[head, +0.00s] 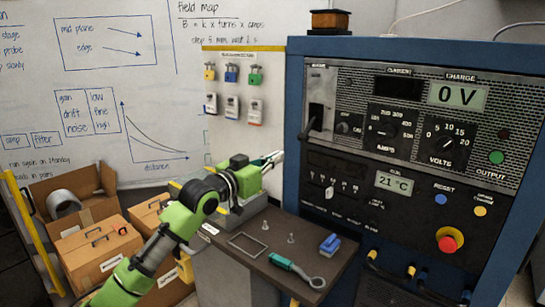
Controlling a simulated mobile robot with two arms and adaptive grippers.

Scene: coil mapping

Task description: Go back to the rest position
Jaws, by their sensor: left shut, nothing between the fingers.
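My left arm comes in from the lower left, green with dark joints. Its gripper (276,156) is shut and empty, and points right in front of the white padlock board (220,135), above the far part of the small dark-topped bench (330,262). The fingers touch nothing that I can make out. My right gripper does not show in the head view.
The blue-framed power cabinet (293,130) stands close on the right, its charge display reading 0 V. Boxes (100,253) stand at lower left.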

